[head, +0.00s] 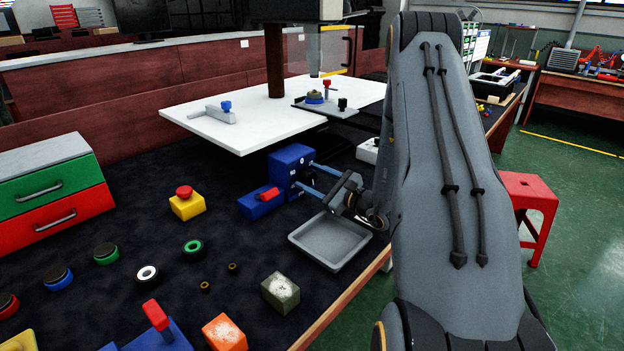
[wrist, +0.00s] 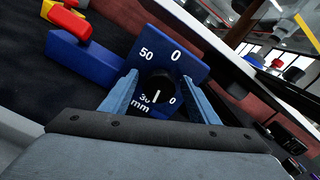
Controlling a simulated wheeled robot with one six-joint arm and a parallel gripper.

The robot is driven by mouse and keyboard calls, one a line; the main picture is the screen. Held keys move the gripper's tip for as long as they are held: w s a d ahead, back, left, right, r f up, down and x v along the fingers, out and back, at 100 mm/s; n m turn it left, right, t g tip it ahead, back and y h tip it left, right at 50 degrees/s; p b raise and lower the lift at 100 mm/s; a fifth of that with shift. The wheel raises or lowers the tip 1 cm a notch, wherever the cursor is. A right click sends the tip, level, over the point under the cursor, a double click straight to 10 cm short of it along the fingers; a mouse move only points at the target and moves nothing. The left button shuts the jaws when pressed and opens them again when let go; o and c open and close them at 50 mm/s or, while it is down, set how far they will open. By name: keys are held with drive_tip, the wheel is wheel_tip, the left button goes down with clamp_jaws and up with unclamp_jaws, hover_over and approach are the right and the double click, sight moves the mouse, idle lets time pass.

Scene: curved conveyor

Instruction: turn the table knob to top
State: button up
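A round black knob (wrist: 158,84) sits on the face of a blue box (wrist: 176,58) in the wrist view. A white mark shows on the knob's lower part. White print on the face reads 50, 0, 30 and mm. My gripper (wrist: 160,77) is open, with one blue-grey finger on each side of the knob and a gap showing at both sides. In the head view the blue box (head: 291,160) stands on the dark table, and my gripper (head: 304,176) reaches its right face. The knob is not clear in the head view.
A blue block with a red switch (head: 262,200) adjoins the box. A grey tray (head: 330,240) lies just below my gripper. A yellow box with a red button (head: 186,203) is to the left. A white raised board (head: 255,122) stands behind.

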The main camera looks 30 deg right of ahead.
drive_tip(key=shift+b+v, duration=0.55)
drive_tip(key=shift+v, duration=3.3)
drive_tip(key=shift+a+r, duration=0.1)
